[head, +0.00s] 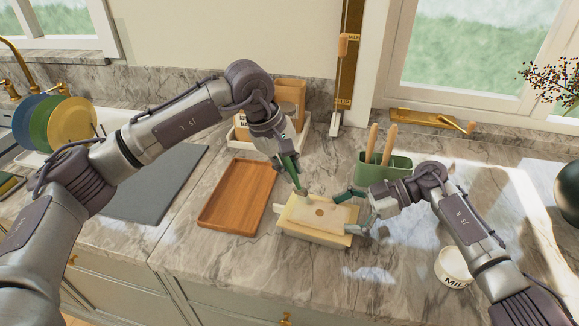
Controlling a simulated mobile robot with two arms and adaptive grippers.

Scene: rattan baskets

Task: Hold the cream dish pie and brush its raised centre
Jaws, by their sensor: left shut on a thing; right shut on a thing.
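The cream dish pie (305,227) is a rectangular dish with a pale yellow top, standing on the marble counter near its front edge. A small brown round spot (320,212) marks the raised centre. My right gripper (352,212) is shut on the dish's right end, one finger at the back and one at the front. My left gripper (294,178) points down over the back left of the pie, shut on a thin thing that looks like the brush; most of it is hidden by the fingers. Its low end is close to the pie's back edge; I cannot tell if it touches.
A wooden tray (238,194) lies left of the dish. A green holder (384,172) with wooden-handled tools stands behind my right gripper. A white tub (453,267) marked "MIL" stands at the right. A grey mat (160,185) lies at left. Counter in front is narrow.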

